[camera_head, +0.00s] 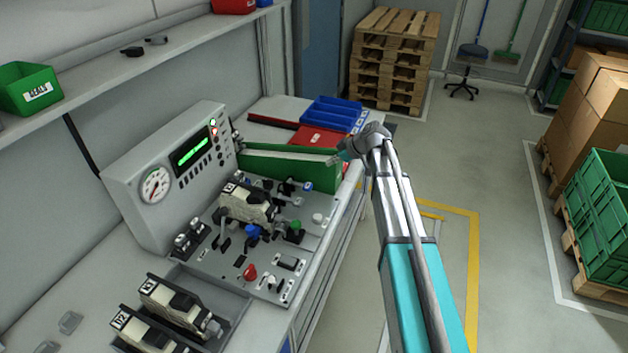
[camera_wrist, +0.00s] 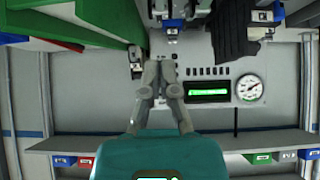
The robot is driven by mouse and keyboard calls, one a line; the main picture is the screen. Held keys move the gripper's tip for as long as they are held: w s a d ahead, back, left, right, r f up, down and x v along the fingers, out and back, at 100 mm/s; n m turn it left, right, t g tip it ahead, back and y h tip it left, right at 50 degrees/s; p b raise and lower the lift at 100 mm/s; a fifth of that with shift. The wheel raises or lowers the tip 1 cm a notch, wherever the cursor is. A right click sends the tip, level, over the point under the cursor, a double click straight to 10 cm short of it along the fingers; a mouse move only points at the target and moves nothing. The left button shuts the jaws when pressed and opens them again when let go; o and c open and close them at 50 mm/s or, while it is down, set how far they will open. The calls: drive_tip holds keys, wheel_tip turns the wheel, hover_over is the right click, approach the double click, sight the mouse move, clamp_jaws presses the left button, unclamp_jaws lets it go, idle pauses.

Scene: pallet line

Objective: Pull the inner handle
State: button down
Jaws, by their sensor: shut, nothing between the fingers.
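A grey test bench has an upright panel (camera_head: 165,170) with a green-lit display and a dial, and a flat deck (camera_head: 215,270) with levers, knobs and handles. A device marked X (camera_head: 247,205) stands on the deck. I cannot tell which handle is the inner one. My gripper (camera_head: 333,160) is at the right end of the green bin, past the deck's back right corner. In the wrist view my gripper (camera_wrist: 162,60) is shut and empty. A small black-and-white fitting (camera_wrist: 136,60) appears left of its fingertips; whether they touch is unclear.
A long green bin (camera_head: 290,165) lies behind the deck, with a red box (camera_head: 322,139) and blue bin (camera_head: 330,114) beyond. A shelf (camera_head: 100,72) overhangs the panel.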

drive_tip(key=shift+f, duration=0.15)
drive_tip(key=b, duration=0.7)
hover_over(306, 185)
drive_tip(key=d, duration=0.2)
drive_tip(key=f, duration=0.7)
drive_tip(key=shift+s+f, duration=0.1)
drive_tip(key=shift+s, duration=0.3)
drive_tip(key=shift+f+b, duration=1.8)
drive_tip(key=shift+b, duration=0.2)
